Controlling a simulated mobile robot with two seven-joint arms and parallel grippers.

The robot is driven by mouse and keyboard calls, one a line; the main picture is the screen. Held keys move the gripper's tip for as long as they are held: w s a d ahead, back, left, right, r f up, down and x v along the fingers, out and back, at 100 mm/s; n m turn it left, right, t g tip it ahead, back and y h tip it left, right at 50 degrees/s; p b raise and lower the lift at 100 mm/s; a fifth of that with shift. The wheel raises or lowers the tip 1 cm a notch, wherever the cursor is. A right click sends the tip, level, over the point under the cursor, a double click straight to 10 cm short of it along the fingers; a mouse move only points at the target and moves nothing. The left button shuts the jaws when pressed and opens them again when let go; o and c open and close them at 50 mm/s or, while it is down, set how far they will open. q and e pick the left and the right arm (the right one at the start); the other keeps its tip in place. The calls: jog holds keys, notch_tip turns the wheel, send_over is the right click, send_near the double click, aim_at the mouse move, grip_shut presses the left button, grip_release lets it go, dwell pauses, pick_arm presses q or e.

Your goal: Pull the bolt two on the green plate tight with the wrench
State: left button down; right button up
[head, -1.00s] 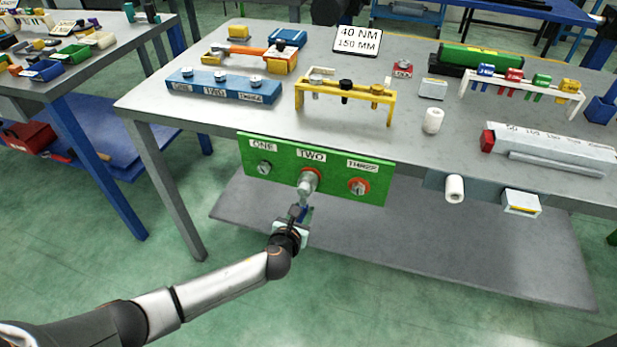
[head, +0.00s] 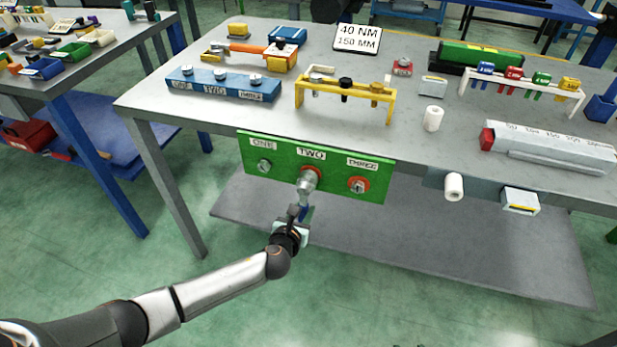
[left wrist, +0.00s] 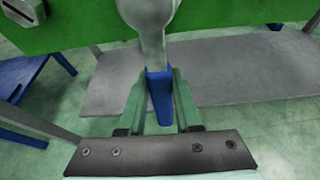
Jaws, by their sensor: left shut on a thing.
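The green plate (head: 225,152) hangs on the front edge of the table, with bolts labelled ONE, TWO and THREE. The wrench (head: 307,184) has its grey head over bolt two, hiding most of that bolt; part of a red ring shows around it. The wrench hangs down from the plate, roughly upright. My left gripper (head: 303,214) is shut on its blue handle below the plate. In the left wrist view, the blue handle (left wrist: 160,97) sits between the green fingers of my left gripper (left wrist: 160,100), and the grey shaft rises to the plate (left wrist: 230,14). My right gripper is not in view.
Bolt three (head: 358,186) has a red ring; bolt one (head: 264,166) shows none. On the table (head: 280,118) stand a blue block (head: 223,92), a yellow rack (head: 345,88) and a 40 NM 150 MM sign (head: 358,40). A grey lower shelf (head: 420,250) lies behind the gripper.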

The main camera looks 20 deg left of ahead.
pick_arm(q)
jog(key=shift+s+a+r+p, duration=0.1)
jog(key=shift+s+p, duration=1.05)
jog(key=shift+s, duration=1.65)
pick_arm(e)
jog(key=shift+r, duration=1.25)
pick_arm(q)
jog(key=shift+s, duration=0.15)
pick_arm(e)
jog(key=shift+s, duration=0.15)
